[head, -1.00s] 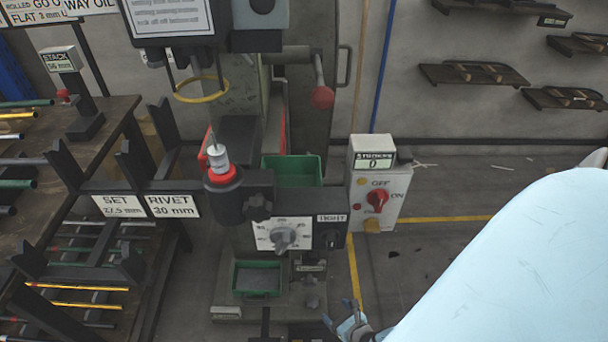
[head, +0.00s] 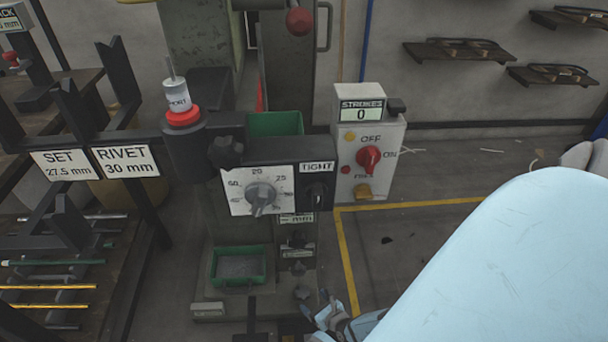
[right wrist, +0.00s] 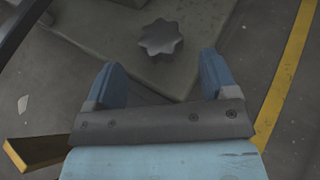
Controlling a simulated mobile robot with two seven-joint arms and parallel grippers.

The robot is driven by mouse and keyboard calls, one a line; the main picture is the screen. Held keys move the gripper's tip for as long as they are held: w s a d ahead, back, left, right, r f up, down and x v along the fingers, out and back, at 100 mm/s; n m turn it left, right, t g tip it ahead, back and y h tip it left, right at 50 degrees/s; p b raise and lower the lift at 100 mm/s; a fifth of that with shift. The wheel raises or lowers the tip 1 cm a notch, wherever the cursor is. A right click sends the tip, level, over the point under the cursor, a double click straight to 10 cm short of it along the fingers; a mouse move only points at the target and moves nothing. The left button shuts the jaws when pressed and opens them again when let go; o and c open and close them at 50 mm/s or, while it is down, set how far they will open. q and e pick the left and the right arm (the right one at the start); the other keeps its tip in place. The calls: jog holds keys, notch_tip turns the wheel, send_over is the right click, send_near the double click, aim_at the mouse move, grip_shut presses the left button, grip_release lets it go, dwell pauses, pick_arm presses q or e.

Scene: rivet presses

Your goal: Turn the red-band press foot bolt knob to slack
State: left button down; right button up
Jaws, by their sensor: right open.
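The press with the red band (head: 184,117) stands in the middle of the head view. Its foot bolt knob is a dark grey star-shaped knob (right wrist: 160,38) on the foot plate (right wrist: 105,32), and it shows small in the head view (head: 302,292). My right gripper (right wrist: 160,72) is open, with its two blue fingers apart and empty. The knob lies just beyond the fingertips, roughly centred between them, and no contact shows. In the head view my right gripper (head: 316,306) is low, beside the knob. A TIGHT label (head: 317,167) is on the press front. My left gripper is out of view.
A dial (head: 260,197) and a grey control box (head: 370,150) with a red switch sit above the foot. A green tray (head: 238,264) is left of the knob. A rod rack (head: 62,250) stands at left.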

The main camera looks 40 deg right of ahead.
aim_at(304, 292)
jog(key=b+x, duration=0.2)
jog(key=x, duration=0.3)
jog(key=shift+w+f, duration=0.25)
jog(key=shift+w, duration=0.45)
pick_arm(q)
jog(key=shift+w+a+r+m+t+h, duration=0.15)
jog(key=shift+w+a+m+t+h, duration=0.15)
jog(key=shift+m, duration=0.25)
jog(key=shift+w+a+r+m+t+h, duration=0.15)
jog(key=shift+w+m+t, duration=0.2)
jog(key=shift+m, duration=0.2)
pick_arm(e)
jog(key=c, duration=0.9)
